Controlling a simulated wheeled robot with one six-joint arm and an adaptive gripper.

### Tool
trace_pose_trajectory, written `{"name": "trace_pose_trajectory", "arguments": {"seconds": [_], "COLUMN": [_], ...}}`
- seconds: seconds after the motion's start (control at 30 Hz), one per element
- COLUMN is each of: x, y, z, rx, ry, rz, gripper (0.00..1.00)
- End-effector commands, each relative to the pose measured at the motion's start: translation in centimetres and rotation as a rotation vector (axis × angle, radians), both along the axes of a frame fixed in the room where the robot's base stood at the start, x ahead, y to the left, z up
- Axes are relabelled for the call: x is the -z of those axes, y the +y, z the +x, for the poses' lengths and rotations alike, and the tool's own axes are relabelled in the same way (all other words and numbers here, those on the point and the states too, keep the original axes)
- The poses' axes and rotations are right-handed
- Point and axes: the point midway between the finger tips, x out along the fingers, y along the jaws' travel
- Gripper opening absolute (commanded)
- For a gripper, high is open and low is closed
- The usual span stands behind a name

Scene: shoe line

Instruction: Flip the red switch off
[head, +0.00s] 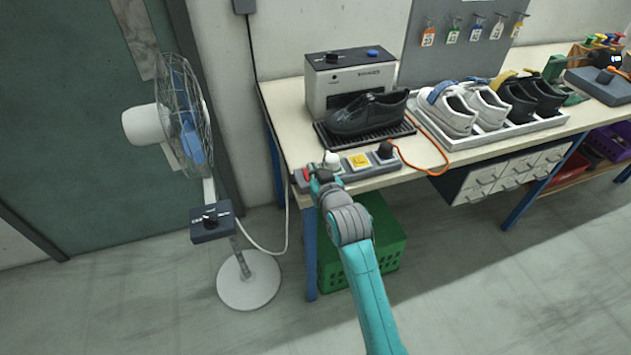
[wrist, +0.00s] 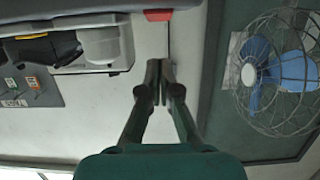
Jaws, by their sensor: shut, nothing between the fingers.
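The red switch (head: 306,173) is at the left end of a grey power strip (head: 343,170) on the front left corner of the workbench. It also shows in the wrist view (wrist: 158,15), at the top edge, at the end of the strip. My gripper (wrist: 159,68) is shut and empty, its fingertips together below the red switch in that picture, apart from it in the image. In the head view the end of my arm hides the gripper's fingers and part of the strip's left end. Whether the switch is on or off I cannot tell.
The strip also holds a white plug (head: 331,160), a yellow-topped piece (head: 359,161) and a black plug (head: 385,151) beside an orange cord (head: 422,163). A black shoe (head: 367,114) sits behind. A fan (head: 180,118) stands left. A green crate (head: 385,240) is below the bench.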

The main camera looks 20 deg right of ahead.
Motion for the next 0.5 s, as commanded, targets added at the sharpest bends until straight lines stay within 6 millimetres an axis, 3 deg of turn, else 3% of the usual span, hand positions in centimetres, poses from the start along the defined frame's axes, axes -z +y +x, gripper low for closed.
{"name": "trace_pose_trajectory", "arguments": {"seconds": [0.5], "x": [-0.4], "y": [0.0], "z": [-7.7], "rx": [0.000], "ry": [0.002], "rz": [0.000], "gripper": [0.00]}}
